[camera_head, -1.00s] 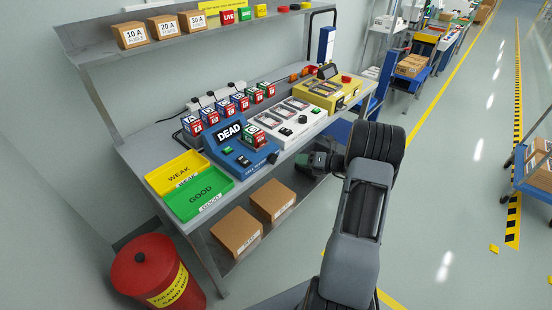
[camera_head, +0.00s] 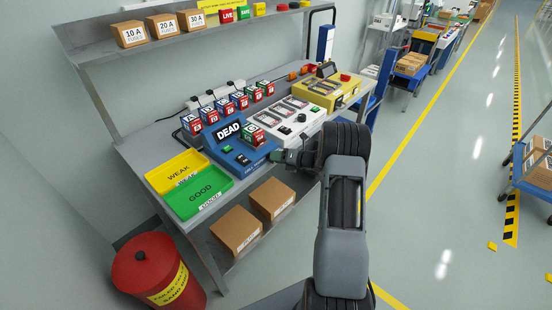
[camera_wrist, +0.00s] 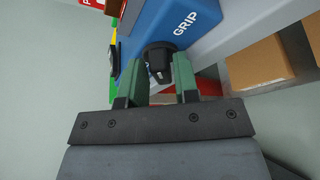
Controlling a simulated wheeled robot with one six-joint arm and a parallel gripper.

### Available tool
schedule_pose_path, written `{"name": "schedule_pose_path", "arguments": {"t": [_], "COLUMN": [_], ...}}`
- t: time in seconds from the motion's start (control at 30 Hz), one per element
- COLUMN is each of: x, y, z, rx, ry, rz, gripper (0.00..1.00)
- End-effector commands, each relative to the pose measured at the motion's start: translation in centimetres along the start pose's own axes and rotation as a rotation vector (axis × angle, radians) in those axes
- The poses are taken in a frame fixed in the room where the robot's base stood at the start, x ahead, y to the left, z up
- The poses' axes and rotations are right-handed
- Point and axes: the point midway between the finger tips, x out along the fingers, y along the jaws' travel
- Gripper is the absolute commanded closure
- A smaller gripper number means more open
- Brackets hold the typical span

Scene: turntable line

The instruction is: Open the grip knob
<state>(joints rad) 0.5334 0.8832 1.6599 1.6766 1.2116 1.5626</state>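The grip knob (camera_wrist: 159,57) is a black knob on the front face of the blue tester, beside the word GRIP in the wrist view. The blue tester (camera_head: 226,152) stands on the bench with a DEAD display and a red-and-green cell block (camera_head: 252,136) on top. My gripper (camera_wrist: 161,62) is open, its two green fingers on either side of the knob, with the tips at the knob. Whether the fingers touch it is unclear. In the head view my gripper (camera_head: 283,157) is at the tester's front right corner, and the knob is hard to make out there.
Yellow WEAK (camera_head: 157,183) and green GOOD (camera_head: 179,212) trays lie left of the tester. A white charger unit (camera_head: 311,124) stands to its right. Cardboard boxes (camera_head: 238,229) sit on the lower shelf, below my gripper.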

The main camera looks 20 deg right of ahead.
Motion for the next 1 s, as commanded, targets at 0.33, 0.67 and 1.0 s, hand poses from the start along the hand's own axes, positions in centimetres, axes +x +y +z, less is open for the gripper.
{"name": "schedule_pose_path", "arguments": {"t": [0.33, 0.67, 1.0], "x": [-0.08, 0.07, -0.07], "y": [-0.02, 0.18, 0.25], "z": [0.04, -0.03, 0.04], "rx": [0.000, -0.031, -0.250], "ry": [-0.001, 0.001, -0.004], "rz": [0.000, -0.009, -0.100], "gripper": [0.98, 1.00, 1.00]}}
